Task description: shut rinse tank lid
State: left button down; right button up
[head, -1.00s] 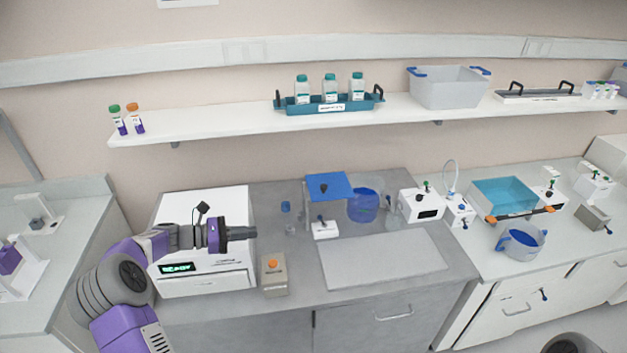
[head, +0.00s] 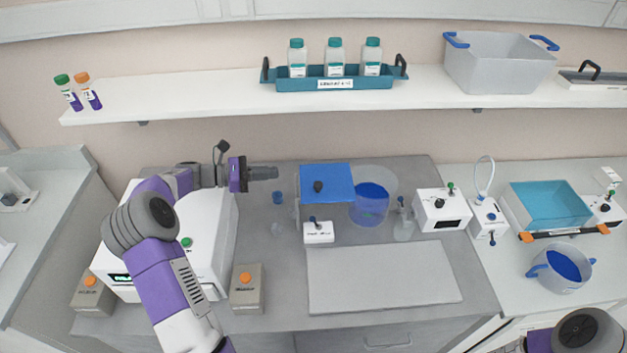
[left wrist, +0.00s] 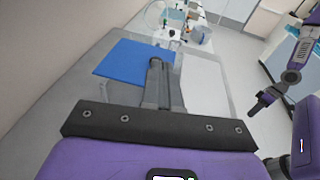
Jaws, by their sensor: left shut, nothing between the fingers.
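A blue square plate with a dark knob (head: 328,183), which looks like the lid, stands level and raised on a thin stand at the back of the bench. It is also in the left wrist view (left wrist: 133,63). Just right of it is a clear round tank (head: 373,197) with blue liquid, its top seemingly uncovered. My left gripper (head: 276,173) is shut and empty, in the air left of the plate in the head view. Its fingers (left wrist: 156,68) overlap the plate's edge in the left wrist view. My right gripper (left wrist: 256,108) is small there, its fingers unclear.
A small white valve box (head: 318,233) stands in front of the plate. A white machine (head: 212,225) is under my left arm. A flat grey board (head: 383,277) lies in front. A shelf (head: 200,103) with bottles runs above.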

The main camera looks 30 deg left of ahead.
pick_arm(q)
jog(key=b, duration=0.5)
send_near(304, 193)
notch_tip(304, 193, up, 3)
jog(key=b+x, duration=0.1)
jog(key=x, duration=0.8)
jog(key=shift+w+d, duration=0.2)
jog(key=shift+d, duration=0.15)
jog(key=shift+r, duration=0.1)
pick_arm(e)
notch_tip(304, 193, down, 7)
jog(key=shift+r, duration=0.15)
